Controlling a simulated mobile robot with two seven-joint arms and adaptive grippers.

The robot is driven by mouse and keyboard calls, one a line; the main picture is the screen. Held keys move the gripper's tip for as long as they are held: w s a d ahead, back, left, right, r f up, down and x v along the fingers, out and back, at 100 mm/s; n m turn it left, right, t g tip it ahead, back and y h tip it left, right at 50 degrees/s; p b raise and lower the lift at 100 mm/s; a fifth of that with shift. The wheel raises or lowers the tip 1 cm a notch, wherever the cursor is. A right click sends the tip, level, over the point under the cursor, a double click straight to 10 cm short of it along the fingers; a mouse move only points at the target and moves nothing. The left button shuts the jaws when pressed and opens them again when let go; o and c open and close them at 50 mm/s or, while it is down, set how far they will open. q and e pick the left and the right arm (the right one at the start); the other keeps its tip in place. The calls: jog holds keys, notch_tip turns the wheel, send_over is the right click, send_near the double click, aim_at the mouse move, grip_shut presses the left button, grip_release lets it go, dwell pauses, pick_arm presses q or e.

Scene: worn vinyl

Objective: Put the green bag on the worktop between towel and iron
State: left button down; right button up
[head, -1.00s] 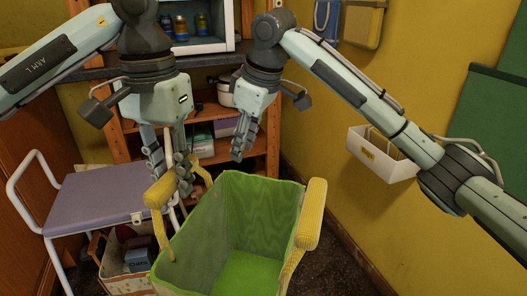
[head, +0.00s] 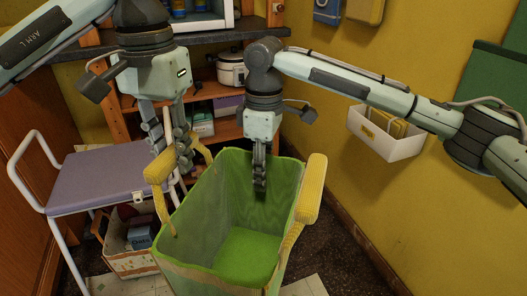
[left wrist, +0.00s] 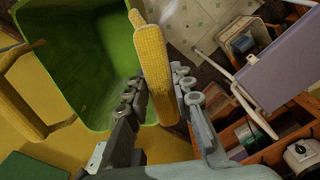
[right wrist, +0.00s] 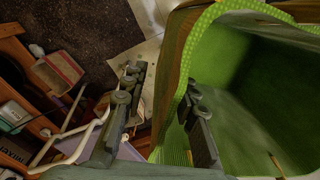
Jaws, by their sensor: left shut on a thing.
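The green bag (head: 250,255) is an open, deep tub-like bag with two yellow handles, in the lower middle of the head view. My left gripper (head: 170,155) is shut on its left yellow handle (head: 157,166); this handle lies between the fingers in the left wrist view (left wrist: 155,70). My right gripper (head: 259,178) is open at the bag's far rim. In the right wrist view one finger is outside the wall and the other inside, with the green rim (right wrist: 178,95) between them. The right yellow handle (head: 313,180) is free. No towel or iron is visible.
A purple-topped stool with a white frame (head: 95,180) stands left of the bag. Behind are a dark counter (head: 205,37) and wooden shelves with a white pot (head: 231,70). A white wall bin (head: 385,140) hangs on the yellow wall at right. A patterned box (head: 130,258) sits on the floor.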

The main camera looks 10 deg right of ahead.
jog(key=shift+f, duration=0.95)
grip_shut()
pick_arm(q)
jog(key=c, duration=1.2)
grip_release()
